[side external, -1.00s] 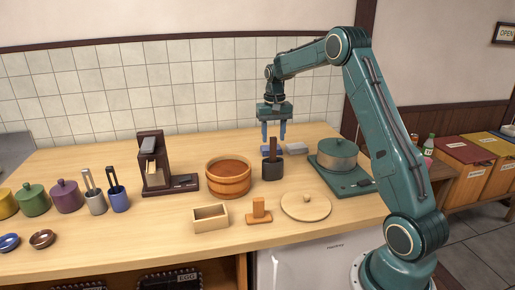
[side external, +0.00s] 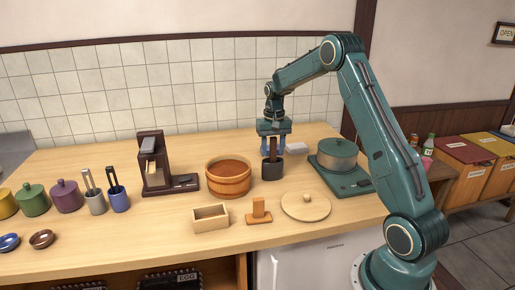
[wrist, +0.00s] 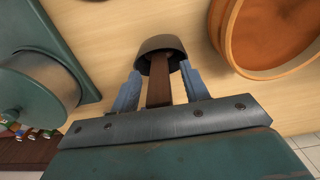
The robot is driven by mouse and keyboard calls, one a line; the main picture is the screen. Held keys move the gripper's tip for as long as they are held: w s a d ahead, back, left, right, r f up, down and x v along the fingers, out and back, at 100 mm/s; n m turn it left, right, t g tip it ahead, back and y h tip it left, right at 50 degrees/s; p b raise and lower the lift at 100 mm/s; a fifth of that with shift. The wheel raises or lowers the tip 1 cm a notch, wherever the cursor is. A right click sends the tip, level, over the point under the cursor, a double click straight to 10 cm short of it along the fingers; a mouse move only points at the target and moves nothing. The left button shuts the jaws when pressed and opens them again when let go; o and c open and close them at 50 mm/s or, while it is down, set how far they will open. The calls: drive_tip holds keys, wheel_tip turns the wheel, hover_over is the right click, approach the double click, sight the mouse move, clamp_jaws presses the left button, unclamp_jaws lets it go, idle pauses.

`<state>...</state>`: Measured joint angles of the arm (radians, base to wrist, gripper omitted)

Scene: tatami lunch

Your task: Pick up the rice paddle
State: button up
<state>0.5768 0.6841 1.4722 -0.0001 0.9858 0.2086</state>
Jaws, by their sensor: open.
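The rice paddle (side external: 273,147) stands upright in a dark holder cup (side external: 272,171), with its brown handle sticking up; its lower part is hidden in the cup. My gripper (side external: 272,152) points down over the cup, with its blue fingers either side of the handle. In the wrist view, the paddle's handle (wrist: 160,88) runs between the two open fingers of my gripper (wrist: 161,72), with the rim of the cup (wrist: 161,43) just beyond the fingertips. Gaps show between the handle and both fingers.
A wooden tub (side external: 228,190) stands left of the cup. A pot (side external: 338,150) on a green stove (side external: 345,183) stands to the right. A wooden lid (side external: 305,213), an orange-brown stand (side external: 259,216) and a small wooden box (side external: 210,224) lie in front. A pale block (side external: 298,148) lies behind.

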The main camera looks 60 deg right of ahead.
clamp_jaws()
drive_tip(key=shift+r, duration=0.15)
wheel_tip(320, 180, up, 20)
idle(0.8)
drive_tip(key=shift+w+a+f, duration=0.1)
drive_tip(key=shift+f, duration=0.1)
idle(0.4)
